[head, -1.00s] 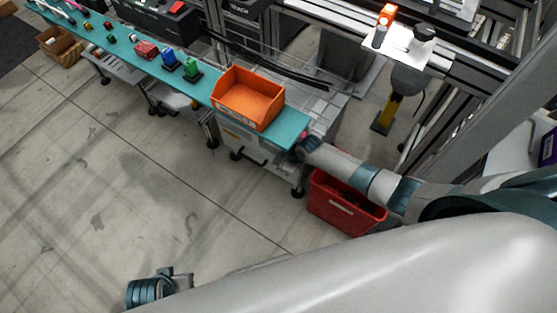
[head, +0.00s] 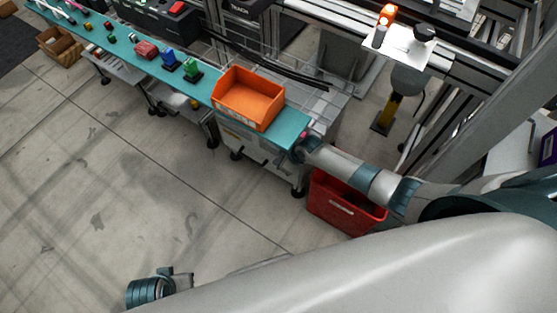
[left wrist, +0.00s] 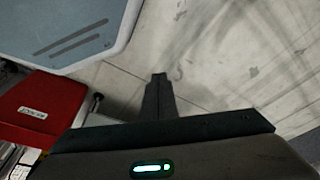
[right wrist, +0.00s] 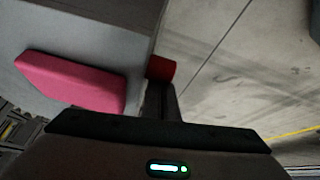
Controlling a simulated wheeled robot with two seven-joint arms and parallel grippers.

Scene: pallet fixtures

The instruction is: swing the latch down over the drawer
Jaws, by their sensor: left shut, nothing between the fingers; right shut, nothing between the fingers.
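The drawer (head: 240,143) with its dark handle is in the grey cabinet under the right end of the teal worktop. A small pink part, perhaps the latch, shows at the worktop's right end (head: 304,134). In the right wrist view a pink bar (right wrist: 72,82) lies against a grey face, and a red piece (right wrist: 161,68) is at my fingertips. I cannot tell which is the latch, or whether the red piece touches. My right gripper (right wrist: 158,84) is shut and empty; its wrist hides part of the cabinet's corner in the head view. My left gripper (left wrist: 159,77) is shut and empty above the floor.
An orange bin (head: 248,97) stands on the worktop (head: 289,126) above the drawer. A red crate (head: 342,205) stands on the floor beside the cabinet, below my right arm. Coloured blocks line the worktop farther left. The floor in front is clear.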

